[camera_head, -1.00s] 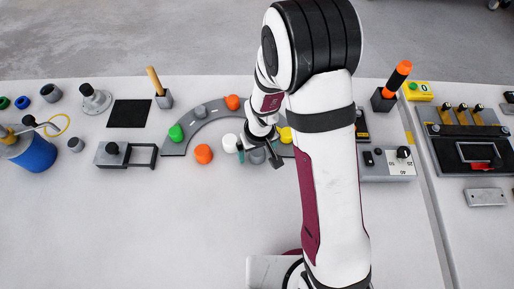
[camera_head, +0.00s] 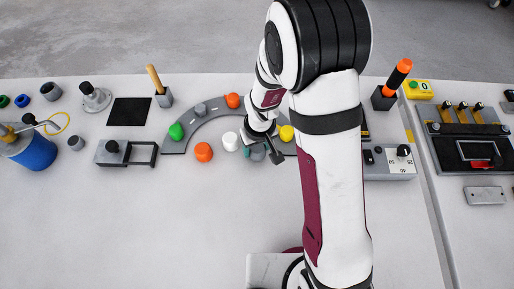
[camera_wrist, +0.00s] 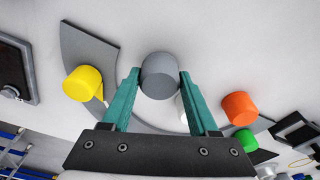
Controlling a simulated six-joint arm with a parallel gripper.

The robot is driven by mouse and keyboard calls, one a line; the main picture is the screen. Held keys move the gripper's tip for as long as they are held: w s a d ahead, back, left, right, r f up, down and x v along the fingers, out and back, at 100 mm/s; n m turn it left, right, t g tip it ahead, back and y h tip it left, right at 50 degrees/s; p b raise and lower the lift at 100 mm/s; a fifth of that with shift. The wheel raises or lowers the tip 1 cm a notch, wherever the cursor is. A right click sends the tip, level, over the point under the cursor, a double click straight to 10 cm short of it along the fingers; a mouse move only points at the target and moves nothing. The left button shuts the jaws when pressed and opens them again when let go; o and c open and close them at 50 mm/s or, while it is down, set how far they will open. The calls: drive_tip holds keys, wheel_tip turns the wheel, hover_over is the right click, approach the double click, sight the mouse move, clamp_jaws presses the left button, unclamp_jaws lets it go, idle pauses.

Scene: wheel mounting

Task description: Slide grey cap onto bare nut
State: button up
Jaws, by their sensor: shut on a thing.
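My gripper (camera_wrist: 159,80) has its two teal fingers shut on the grey cap (camera_wrist: 160,72), one on each side. In the head view, my gripper (camera_head: 258,153) is low at the near right side of the curved dark grey plate (camera_head: 199,126); the cap is mostly hidden there. I cannot tell whether the cap touches the table. The bare nut (camera_head: 200,110) is a small grey stub on the plate, between the green cap (camera_head: 177,131) and the far orange cap (camera_head: 233,100). The nut is not visible in the wrist view.
A loose white cap (camera_head: 230,141) stands close left of my gripper, with a loose orange cap (camera_head: 204,152) further left. A yellow cap (camera_head: 287,133) sits at the plate's right end. The near middle of the table is clear.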

sight(257, 147)
wheel_tip(257, 147, up, 3)
drive_tip(key=shift+r, duration=0.15)
drive_tip(key=s+d+r, duration=0.2)
drive_tip(key=d+r, duration=0.4)
drive_tip(key=d, duration=0.5)
drive_tip(key=shift+s+d+r, duration=0.2)
drive_tip(key=shift+s+r, duration=0.15)
drive_tip(key=shift+s, duration=0.05)
drive_tip(key=o, duration=0.7)
clamp_jaws()
